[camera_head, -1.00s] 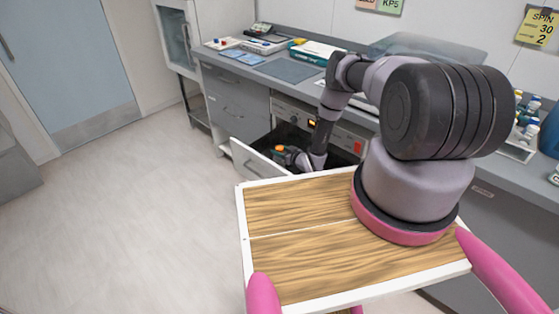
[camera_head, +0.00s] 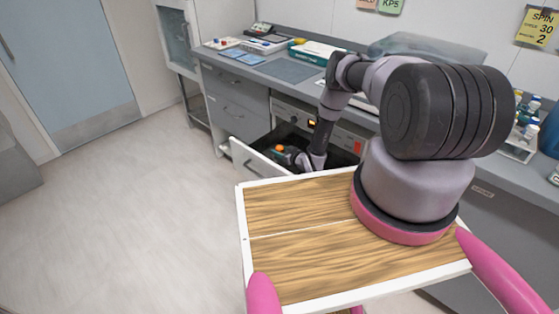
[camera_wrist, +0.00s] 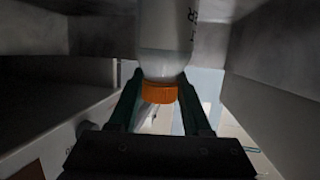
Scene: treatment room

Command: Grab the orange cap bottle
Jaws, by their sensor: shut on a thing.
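The orange cap bottle (camera_wrist: 162,60) is between the fingers of my gripper (camera_wrist: 158,105) in the wrist view. Its body is clear and pale with dark markings, and its orange cap (camera_wrist: 159,92) shows at the lower end in that picture. My gripper is shut on the bottle. In the head view, the orange cap (camera_head: 279,149) shows as a small spot beside my gripper (camera_head: 284,152), inside the open drawer (camera_head: 252,161). The rest of the bottle is hidden there.
The drawer walls stand close around my gripper. Above is the grey counter (camera_head: 290,70) with trays and folders. Small bottles in a rack (camera_head: 522,140) stand at the right. The floor (camera_head: 140,210) at left is clear.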

